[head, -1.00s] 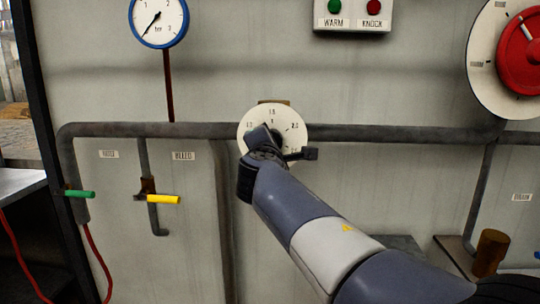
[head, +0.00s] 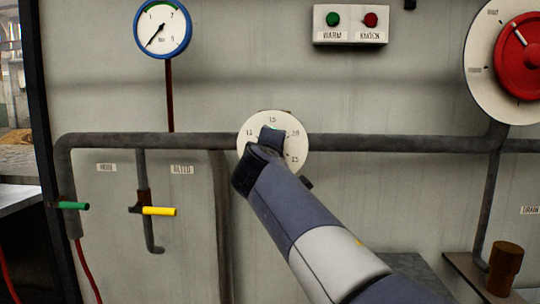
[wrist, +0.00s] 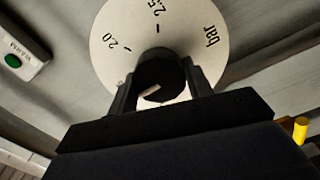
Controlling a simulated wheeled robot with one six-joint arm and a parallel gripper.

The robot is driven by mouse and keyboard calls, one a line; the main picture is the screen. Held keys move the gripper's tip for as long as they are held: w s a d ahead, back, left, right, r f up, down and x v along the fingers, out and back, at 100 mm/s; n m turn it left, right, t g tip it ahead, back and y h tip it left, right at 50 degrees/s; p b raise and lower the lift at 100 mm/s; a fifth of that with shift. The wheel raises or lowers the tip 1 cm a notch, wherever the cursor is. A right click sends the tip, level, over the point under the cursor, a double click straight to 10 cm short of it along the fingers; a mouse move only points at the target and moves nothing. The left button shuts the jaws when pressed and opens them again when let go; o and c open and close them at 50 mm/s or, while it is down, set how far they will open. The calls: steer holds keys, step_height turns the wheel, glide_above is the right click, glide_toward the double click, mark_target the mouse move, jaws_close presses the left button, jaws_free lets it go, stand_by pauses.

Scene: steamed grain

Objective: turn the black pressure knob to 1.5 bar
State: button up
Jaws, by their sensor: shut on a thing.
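The white pressure dial (head: 300,150) is on the grey wall in the middle of the head view, with 1.5 at its top. My arm covers its centre and lower left. In the wrist view the dial (wrist: 190,30) shows 2.0, 2.5 and "bar". The black knob (wrist: 172,75) sits between the two fingers of my gripper (wrist: 162,88), which is shut on it. A white pointer line on the knob slants to the lower left in the wrist view. The mark it meets is hidden. In the head view my gripper (head: 272,138) is at the dial's centre, hiding the knob.
A blue-rimmed gauge (head: 175,20) hangs upper left, its needle pointing lower left. A box with green and red buttons (head: 350,36) is above the dial. A red wheel (head: 525,65) is at the right. Green (head: 72,206) and yellow (head: 160,211) valve handles are at the left.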

stand_by(0.3)
steer(key=o, duration=1)
steer(key=s, duration=1)
steer(key=shift+s+a, duration=0.15)
steer(key=shift+s, duration=0.25)
steer(key=shift+w, duration=0.1)
steer(key=w, duration=1)
steer(key=shift+w, duration=0.35)
